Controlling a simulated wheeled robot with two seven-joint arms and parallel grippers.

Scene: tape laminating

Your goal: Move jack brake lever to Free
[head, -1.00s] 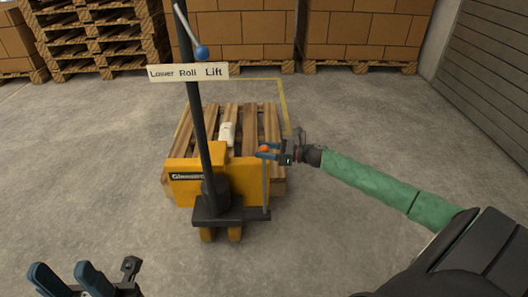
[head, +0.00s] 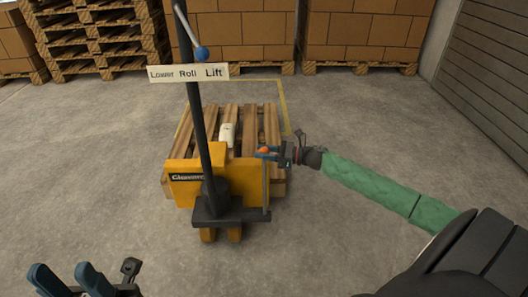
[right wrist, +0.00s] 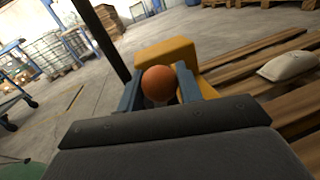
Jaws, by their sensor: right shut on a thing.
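A yellow pallet jack (head: 185,190) stands in the middle of the head view, with a black upright handle (head: 200,110). The brake lever is a thin grey upright rod (head: 265,188) at the jack's right side, topped by an orange knob (head: 264,150). My right gripper (head: 263,152) is shut on this knob. In the right wrist view the orange knob (right wrist: 159,83) sits between the two blue fingers. My left gripper (head: 66,281) is open and empty at the lower left, apart from the jack. No "Free" label is readable.
A sign (head: 188,72) reading "Lower Roll Lift" is on the handle, below a blue-knobbed lever (head: 201,53). A wooden pallet (head: 271,125) with a white bag (head: 227,134) lies behind the jack. Stacked boxes (head: 365,30) line the back. The floor beside the jack is clear.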

